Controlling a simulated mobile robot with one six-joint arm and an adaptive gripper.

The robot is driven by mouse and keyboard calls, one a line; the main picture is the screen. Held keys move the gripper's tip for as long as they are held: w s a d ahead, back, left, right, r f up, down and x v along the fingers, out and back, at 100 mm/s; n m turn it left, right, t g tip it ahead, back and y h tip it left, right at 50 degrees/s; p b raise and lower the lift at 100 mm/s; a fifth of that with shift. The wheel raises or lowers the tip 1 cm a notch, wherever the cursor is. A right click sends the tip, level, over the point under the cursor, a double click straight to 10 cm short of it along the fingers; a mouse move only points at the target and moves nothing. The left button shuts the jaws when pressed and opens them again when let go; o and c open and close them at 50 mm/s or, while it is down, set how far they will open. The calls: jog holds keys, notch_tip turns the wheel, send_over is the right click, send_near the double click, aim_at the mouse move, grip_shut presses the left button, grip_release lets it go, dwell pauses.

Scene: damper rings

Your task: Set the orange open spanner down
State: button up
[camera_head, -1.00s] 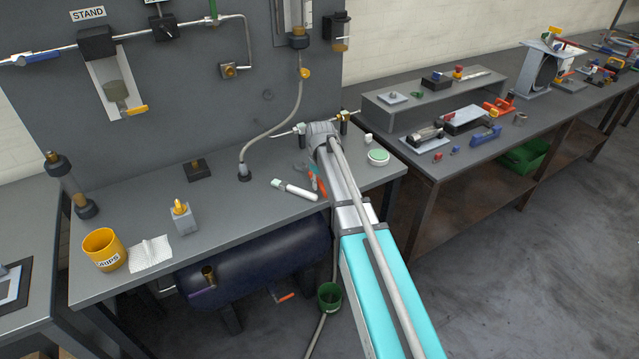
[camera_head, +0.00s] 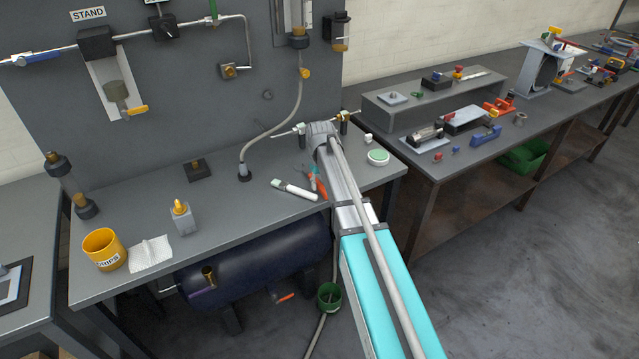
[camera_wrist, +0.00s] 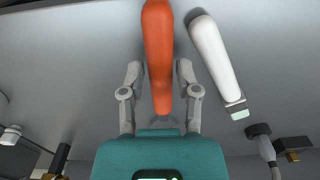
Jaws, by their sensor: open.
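The orange open spanner (camera_head: 319,186) is on the grey bench, partly hidden by my arm in the head view. In the wrist view, its orange handle (camera_wrist: 158,40) runs between the fingers of my gripper (camera_wrist: 158,74). The fingers are spread, with a gap on each side of the handle. The spanner's jaw end is not clear in the wrist view. In the head view my gripper is largely hidden behind my arm.
A white tube with a green end (camera_head: 294,190) lies beside the spanner; it also shows in the wrist view (camera_wrist: 215,55). A round green-topped tin (camera_head: 378,157) and a small white piece (camera_head: 368,138) are to the right.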

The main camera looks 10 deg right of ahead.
jog(key=o, duration=0.5)
jog(key=shift+r, duration=0.15)
notch_tip(320, 180, up, 6)
jog(key=p, duration=0.6)
jog(key=shift+r+p, duration=0.25)
jog(key=shift+p, duration=0.1)
jog(key=shift+f, duration=0.1)
jog(key=d+h, duration=0.1)
jog(key=d, duration=0.1)
jog(key=s+d, duration=0.1)
jog(key=d, duration=0.1)
jog(key=s+d+h+b, duration=0.1)
jog(key=d, duration=0.1)
jog(key=shift+f+n+g+h, duration=0.2)
jog(key=shift+n+g+h, duration=0.1)
jog(key=shift+s+d+r+n+t+h+b, duration=0.15)
jog(key=shift+s+d+r+n+h+b, duration=0.35)
jog(key=shift+s+d+r+h, duration=1.45)
jog(key=shift+s+d+r+n+t+h+b, duration=0.1)
jog(key=shift+s+d+r+n+h+b, duration=0.6)
jog(key=shift+d+r+h, duration=2.15)
jog(key=shift+s+d+r+n+t+h+b, duration=0.15)
jog(key=shift+s+d+r+n+h, duration=0.15)
jog(key=shift+s+d+r+h, duration=1.75)
